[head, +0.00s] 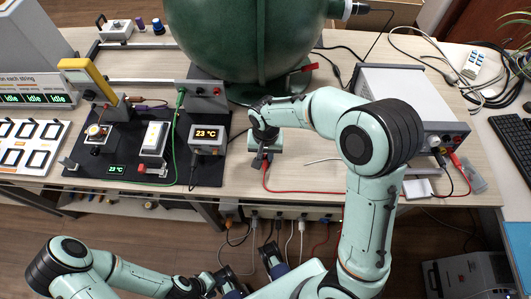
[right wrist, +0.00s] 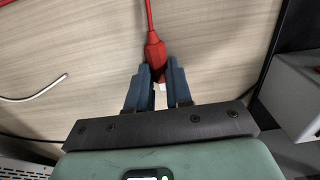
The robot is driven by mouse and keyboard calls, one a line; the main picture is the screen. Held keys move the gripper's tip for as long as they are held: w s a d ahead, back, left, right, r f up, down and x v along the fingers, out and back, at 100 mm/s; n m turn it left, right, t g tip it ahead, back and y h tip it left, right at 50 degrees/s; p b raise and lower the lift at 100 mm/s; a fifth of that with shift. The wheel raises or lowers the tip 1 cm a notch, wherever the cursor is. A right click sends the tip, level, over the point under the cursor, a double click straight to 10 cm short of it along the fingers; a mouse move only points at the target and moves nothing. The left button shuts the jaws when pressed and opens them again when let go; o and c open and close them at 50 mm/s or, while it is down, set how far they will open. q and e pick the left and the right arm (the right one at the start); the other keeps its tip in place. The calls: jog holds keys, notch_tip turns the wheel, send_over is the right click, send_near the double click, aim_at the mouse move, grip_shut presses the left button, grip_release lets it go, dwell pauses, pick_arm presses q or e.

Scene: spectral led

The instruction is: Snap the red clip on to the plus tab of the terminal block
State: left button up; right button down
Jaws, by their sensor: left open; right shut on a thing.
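The red clip (right wrist: 154,48) is between the two blue fingers of my right gripper (right wrist: 157,75) in the right wrist view. Its red lead runs away from the hand, and a small pale tip shows between the fingers. In the head view my right gripper (head: 262,160) is low over the bare wood, right of the black mat. My left gripper (head: 247,268) is open and empty near the bottom edge, in front of the table. A small pale block (head: 153,171) at the mat's front may be the terminal block; its tabs are too small to tell.
The black mat (head: 125,178) carries a lamp unit (head: 97,136), a white module (head: 153,138) and a 23 °C display box (head: 207,137). A green sphere (head: 245,40) stands behind. A red lead (head: 320,191) crosses the wood to the instrument (head: 415,95) on the right.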

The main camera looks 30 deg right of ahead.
aim_at(265, 157)
pick_arm(q)
jog(key=shift+r, duration=0.1)
pick_arm(e)
jog(key=shift+r, duration=0.15)
jog(key=shift+r+p, duration=1.45)
jog(key=shift+r, duration=0.2)
pick_arm(q)
jog(key=r, duration=0.1)
jog(key=w+r, duration=0.1)
jog(key=shift+r, duration=0.35)
pick_arm(e)
jog(key=a, duration=0.6)
jog(key=s+a, duration=0.1)
jog(key=a, duration=1.1)
jog(key=shift+s+a+r, duration=0.2)
jog(key=shift+s+a, duration=0.1)
pick_arm(q)
jog(key=shift+r, duration=0.1)
pick_arm(e)
jog(key=shift+w+d, duration=0.1)
